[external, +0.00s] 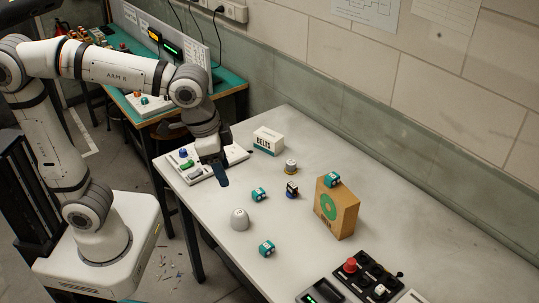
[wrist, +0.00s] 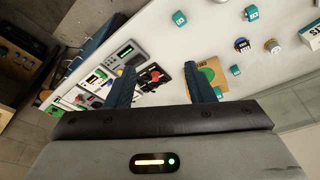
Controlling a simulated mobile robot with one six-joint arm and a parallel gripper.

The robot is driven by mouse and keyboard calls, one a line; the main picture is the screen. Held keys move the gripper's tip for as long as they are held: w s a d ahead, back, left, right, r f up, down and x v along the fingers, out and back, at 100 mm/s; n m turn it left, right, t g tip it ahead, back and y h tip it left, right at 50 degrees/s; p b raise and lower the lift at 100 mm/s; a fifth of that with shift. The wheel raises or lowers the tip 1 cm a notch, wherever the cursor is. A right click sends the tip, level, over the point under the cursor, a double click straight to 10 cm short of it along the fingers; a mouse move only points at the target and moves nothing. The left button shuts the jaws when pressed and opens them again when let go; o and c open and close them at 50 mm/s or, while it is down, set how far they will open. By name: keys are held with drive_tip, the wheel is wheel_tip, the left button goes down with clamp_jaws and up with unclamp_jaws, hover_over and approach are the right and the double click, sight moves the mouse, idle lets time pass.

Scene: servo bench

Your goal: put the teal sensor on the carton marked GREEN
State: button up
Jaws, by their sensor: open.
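Two similar teal blocks lie on the bench, one near the middle (external: 259,194) and one nearer the front edge (external: 266,247). My gripper (external: 221,172) is open and empty above the bench's left end, apart from all of them.
A white BELTS box (external: 268,141), a pale cup-like part (external: 291,166), a dark servo (external: 292,190) and a grey dome (external: 240,220) stand around the bench. A black panel with a red button (external: 350,266) lies at front right. Bare bench lies between them.

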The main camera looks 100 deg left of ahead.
drive_tip(key=s+d+f+m, duration=0.1)
drive_tip(key=s+d+f, duration=0.1)
drive_tip(key=s, duration=0.4)
drive_tip(key=s+d+f+m+t, duration=0.1)
drive_tip(key=s+d+f, duration=0.1)
drive_tip(key=s+f, duration=0.2)
drive_tip(key=shift+s+f, duration=0.25)
drive_tip(key=shift+s, duration=1)
